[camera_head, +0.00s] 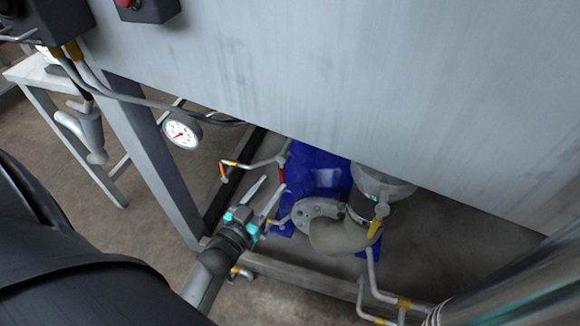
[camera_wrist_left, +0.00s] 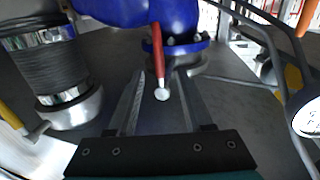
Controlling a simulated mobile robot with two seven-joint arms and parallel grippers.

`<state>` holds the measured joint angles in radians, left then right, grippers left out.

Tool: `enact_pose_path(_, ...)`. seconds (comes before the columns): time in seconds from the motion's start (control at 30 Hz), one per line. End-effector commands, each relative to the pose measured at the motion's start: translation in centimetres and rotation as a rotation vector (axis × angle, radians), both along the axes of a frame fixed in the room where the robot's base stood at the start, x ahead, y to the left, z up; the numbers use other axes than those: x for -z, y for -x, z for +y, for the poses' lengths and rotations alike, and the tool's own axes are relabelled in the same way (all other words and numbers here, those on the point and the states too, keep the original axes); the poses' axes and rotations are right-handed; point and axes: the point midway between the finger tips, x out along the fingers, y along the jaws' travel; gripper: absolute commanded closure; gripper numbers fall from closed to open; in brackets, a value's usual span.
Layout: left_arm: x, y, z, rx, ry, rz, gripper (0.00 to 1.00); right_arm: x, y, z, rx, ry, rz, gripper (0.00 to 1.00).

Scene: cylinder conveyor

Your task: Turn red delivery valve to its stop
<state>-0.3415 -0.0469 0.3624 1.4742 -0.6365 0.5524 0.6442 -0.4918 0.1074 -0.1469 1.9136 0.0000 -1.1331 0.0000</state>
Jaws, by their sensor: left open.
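The red valve lever (camera_wrist_left: 157,48) shows in the left wrist view, attached by the blue pump body (camera_wrist_left: 135,12), with a pale round end pointing toward my gripper. In the head view a short red part (camera_head: 282,176) shows beside the blue pump (camera_head: 318,172), just beyond my fingertips. My left gripper (camera_head: 273,187) is open, its two long fingers pointing at the pump. In the wrist view the lever's end appears between the fingers; I cannot tell how deep it sits, and no finger visibly closes on it. My right gripper is not in view.
A grey tank panel (camera_head: 330,85) overhangs the pump. A frame leg (camera_head: 150,150) and a pressure gauge (camera_head: 181,132) stand to the left. A pipe with an orange-red end (camera_head: 223,170) is near the gripper. A ribbed hose (camera_wrist_left: 48,62) is left in the wrist view.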

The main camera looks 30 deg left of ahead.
Motion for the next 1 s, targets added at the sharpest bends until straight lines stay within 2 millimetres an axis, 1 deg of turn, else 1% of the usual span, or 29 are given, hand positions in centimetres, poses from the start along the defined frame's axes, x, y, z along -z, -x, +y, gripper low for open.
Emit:
enact_pose_path(0.03,0.1,-1.0,0.0,0.001,-0.001,-0.004,0.49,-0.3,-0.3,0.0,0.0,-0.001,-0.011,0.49)
enact_pose_path(0.23,0.2,-4.5,0.2,-0.001,-0.001,-0.002,0.49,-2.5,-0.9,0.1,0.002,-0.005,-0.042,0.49)
enact_pose_path(0.4,0.2,-6.9,0.3,0.0,-0.001,-0.001,0.49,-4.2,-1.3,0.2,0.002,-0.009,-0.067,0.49)
enact_pose_path(0.5,0.2,-7.9,0.3,0.0,0.0,0.001,0.49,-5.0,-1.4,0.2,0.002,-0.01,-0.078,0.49)
enact_pose_path(0.7,0.1,-9.0,0.4,0.0,-0.002,0.001,0.49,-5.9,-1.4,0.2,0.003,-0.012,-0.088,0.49)
enact_pose_path(1.0,0.1,-9.1,0.4,0.0,-0.001,0.002,0.49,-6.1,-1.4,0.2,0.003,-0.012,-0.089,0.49)
